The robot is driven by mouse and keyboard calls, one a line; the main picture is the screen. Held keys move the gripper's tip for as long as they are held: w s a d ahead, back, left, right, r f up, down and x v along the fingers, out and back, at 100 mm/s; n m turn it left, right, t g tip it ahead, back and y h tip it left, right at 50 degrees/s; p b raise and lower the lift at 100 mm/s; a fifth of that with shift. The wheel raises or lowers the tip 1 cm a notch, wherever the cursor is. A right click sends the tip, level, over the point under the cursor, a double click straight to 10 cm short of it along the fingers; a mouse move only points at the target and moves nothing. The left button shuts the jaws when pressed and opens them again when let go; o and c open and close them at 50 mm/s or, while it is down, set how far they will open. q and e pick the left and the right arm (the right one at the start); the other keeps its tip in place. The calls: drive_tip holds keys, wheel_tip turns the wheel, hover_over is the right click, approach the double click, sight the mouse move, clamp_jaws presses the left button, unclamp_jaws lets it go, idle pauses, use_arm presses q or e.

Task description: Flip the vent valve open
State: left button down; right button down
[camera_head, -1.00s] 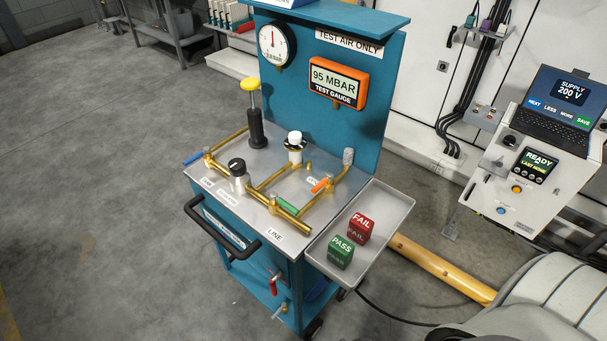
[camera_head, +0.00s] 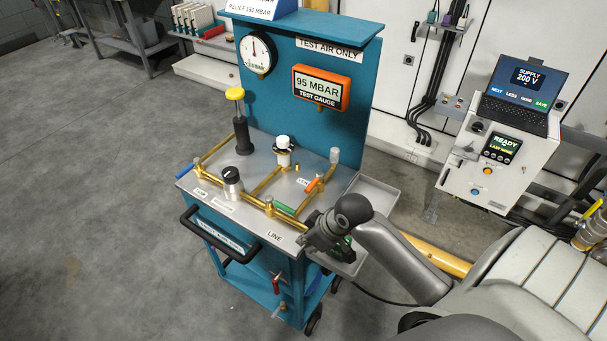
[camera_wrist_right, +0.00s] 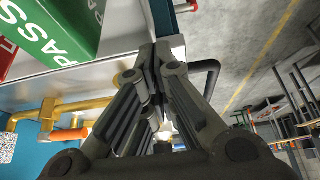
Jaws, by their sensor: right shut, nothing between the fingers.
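In the head view, an orange lever (camera_head: 313,184) sits on the brass pipework at the right of the cart top, beside a small label too small to read surely; it looks like the vent valve's handle. The orange lever also shows at the lower left of the right wrist view (camera_wrist_right: 64,135). My right gripper (camera_head: 322,236) is over the cart's front right corner and side tray, in front of the orange lever and apart from it. In the wrist view its fingers (camera_wrist_right: 155,62) are shut and empty. My left gripper is not in view.
A green lever (camera_head: 285,209) and blue lever (camera_head: 185,171) sit on the pipework. A black-capped knob (camera_head: 232,180), yellow-topped pump (camera_head: 236,94) and white-capped fitting (camera_head: 283,143) stand nearby. The side tray (camera_head: 375,192) holds a green PASS block (camera_wrist_right: 55,30), mostly hidden in the head view.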

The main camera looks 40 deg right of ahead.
drive_tip(key=w+d+r+t+y, duration=0.1)
drive_tip(key=w+d+r+t, duration=0.2)
drive_tip(key=w+d+r, duration=0.8)
drive_tip(key=shift+w+d+r, duration=0.15)
drive_tip(key=shift+w+r, duration=0.65)
drive_tip(key=shift+w, duration=0.2)
